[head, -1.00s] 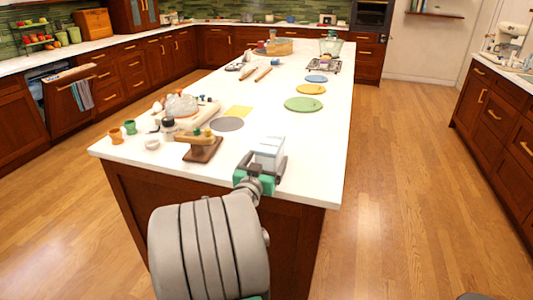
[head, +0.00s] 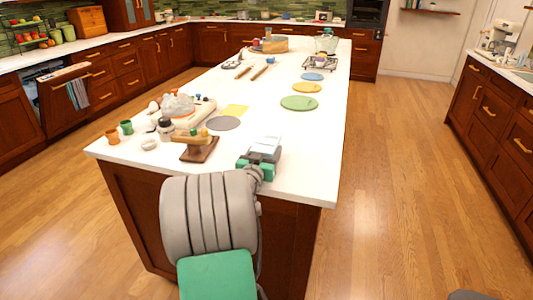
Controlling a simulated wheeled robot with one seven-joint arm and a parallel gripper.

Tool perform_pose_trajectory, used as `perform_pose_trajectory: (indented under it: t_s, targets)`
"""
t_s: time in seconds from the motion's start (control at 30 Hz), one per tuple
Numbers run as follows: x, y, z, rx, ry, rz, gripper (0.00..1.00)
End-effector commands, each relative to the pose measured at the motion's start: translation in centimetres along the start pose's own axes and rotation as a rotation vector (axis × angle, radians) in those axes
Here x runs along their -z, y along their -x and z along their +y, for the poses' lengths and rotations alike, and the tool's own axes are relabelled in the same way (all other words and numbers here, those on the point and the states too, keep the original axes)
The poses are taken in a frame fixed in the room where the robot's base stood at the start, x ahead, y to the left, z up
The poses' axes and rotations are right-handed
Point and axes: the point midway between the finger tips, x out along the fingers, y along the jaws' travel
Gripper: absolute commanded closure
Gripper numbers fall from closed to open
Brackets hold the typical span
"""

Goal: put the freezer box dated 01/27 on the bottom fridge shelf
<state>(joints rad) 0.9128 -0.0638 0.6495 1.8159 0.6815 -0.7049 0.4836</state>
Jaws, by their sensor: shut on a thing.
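My gripper (head: 259,163) is over the near end of the white island top, with my grey and green arm behind it. It is shut on a small white box (head: 266,147), which shows between and beyond the jaws. Any date on the box is too small to read, so I cannot tell whether it is the one dated 01/27. I cannot tell whether the box touches the counter. No fridge or bottom fridge shelf can be made out in this view.
The island top (head: 302,172) carries a wooden stand (head: 200,150), orange and green cups (head: 127,127), and round mats including a green one (head: 300,103). The wooden floor (head: 400,190) right of the island is clear. A counter with drawers (head: 497,115) stands at the far right.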

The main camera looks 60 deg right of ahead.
Motion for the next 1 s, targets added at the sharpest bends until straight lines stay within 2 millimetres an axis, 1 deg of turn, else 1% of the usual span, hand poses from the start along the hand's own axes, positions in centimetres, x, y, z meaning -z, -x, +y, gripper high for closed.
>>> perform_pose_trajectory:
  t_s: [0.03,0.07,0.67,0.7,0.9,1.0]
  targets:
    - [0.0,0.01,0.0,0.0,0.0,0.0,0.47]
    - [0.0,0.01,0.0,0.0,0.0,0.0,0.49]
    - [0.0,0.01,0.0,0.0,0.0,0.0,0.98]
    - [0.18,-0.02,-0.01,0.0,-0.001,0.003,1.0]
    - [0.29,-0.02,-0.01,0.0,-0.002,0.004,1.0]
    - [0.9,-0.03,0.0,0.0,-0.003,0.006,1.0]
